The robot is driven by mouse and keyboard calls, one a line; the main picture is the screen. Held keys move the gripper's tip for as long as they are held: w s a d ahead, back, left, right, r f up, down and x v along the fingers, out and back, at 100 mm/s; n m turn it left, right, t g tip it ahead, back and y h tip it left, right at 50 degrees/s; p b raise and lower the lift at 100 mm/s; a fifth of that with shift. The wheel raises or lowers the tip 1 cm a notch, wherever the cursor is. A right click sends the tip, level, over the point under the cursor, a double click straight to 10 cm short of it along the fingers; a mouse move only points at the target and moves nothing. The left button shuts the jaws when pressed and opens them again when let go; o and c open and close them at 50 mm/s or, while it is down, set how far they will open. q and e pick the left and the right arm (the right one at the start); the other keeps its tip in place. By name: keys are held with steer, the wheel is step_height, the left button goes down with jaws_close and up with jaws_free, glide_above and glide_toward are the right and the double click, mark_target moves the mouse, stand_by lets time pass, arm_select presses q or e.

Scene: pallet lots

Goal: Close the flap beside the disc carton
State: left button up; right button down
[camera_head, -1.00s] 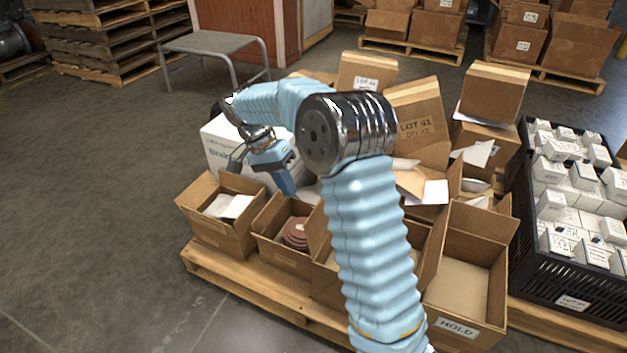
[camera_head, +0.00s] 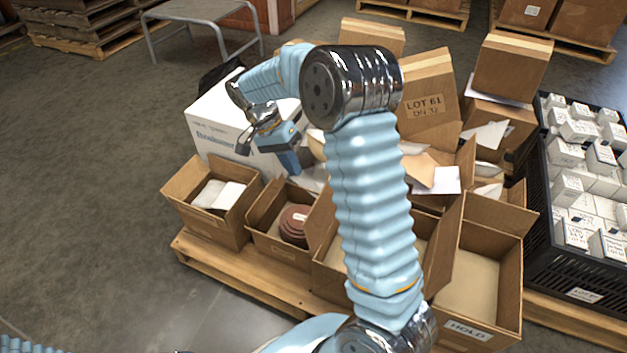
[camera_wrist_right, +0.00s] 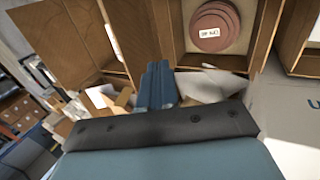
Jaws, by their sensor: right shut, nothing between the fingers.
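The disc carton (camera_head: 272,254) stands open in the front row on the pallet. A stack of reddish-brown discs (camera_head: 294,228) sits inside it; the discs also show in the wrist view (camera_wrist_right: 213,27). An upright brown flap (camera_head: 321,221) stands at the right of the disc carton, partly hidden by my arm. My right gripper (camera_head: 291,168) is shut and empty, above and behind the disc carton, pointing down. Its joined fingers show in the wrist view (camera_wrist_right: 159,84), apart from the discs. My left gripper is not in view.
A carton with white papers (camera_head: 210,205) stands left of the disc carton. A white box (camera_head: 215,130) is behind. The HOLD carton (camera_head: 478,285) is open at the right, beside a black crate (camera_head: 570,270) of small white boxes. Floor at the left is clear.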

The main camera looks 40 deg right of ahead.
steer(key=s+d+f, duration=0.2)
steer(key=s+f, duration=0.1)
steer(key=s, duration=0.2)
steer(key=shift+d+b, duration=0.3)
steer(key=shift+b, duration=0.05)
steer(key=shift+s, duration=0.1)
